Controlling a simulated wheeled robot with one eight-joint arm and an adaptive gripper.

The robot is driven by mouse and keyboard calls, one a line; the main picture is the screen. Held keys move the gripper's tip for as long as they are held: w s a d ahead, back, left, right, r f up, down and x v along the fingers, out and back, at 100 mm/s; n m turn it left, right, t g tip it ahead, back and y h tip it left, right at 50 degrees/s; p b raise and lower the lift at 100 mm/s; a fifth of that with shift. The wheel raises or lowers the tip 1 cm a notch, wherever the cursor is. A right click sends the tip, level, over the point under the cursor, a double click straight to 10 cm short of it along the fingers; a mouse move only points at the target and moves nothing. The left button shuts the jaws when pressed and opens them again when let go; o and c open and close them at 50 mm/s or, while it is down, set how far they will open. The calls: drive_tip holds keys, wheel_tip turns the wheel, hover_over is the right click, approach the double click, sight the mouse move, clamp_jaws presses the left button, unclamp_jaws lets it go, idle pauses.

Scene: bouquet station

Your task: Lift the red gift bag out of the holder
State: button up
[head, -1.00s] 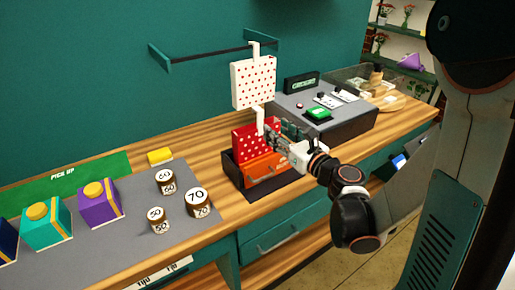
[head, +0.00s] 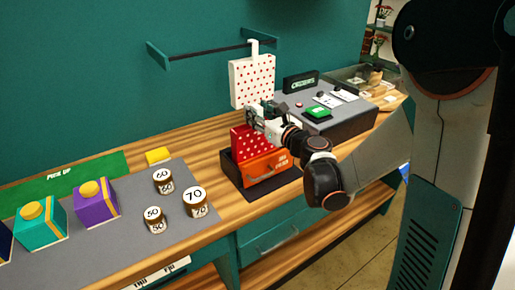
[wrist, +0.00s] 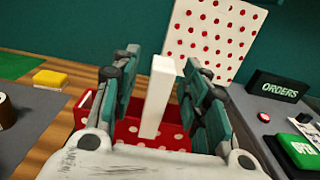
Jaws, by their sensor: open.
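The red gift bag (head: 245,142) with white dots stands upright in the dark holder (head: 233,174), behind an orange bag (head: 270,167). In the wrist view the red bag (wrist: 150,137) shows below my gripper, with its white upright handle (wrist: 158,95) rising from it. My gripper (wrist: 163,92) is open, with one teal-padded finger on each side of the handle; gaps show on both sides. In the head view my gripper (head: 256,113) is just above the red bag and hides the handle.
A white bag with red dots (head: 251,82) is upright behind my gripper, near the wall rail (head: 205,54). A grey counter unit with a green button (head: 318,112) stands to the right. Number-topped cylinders (head: 194,203) and gift boxes (head: 97,205) stand left.

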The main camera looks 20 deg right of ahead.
clamp_jaws()
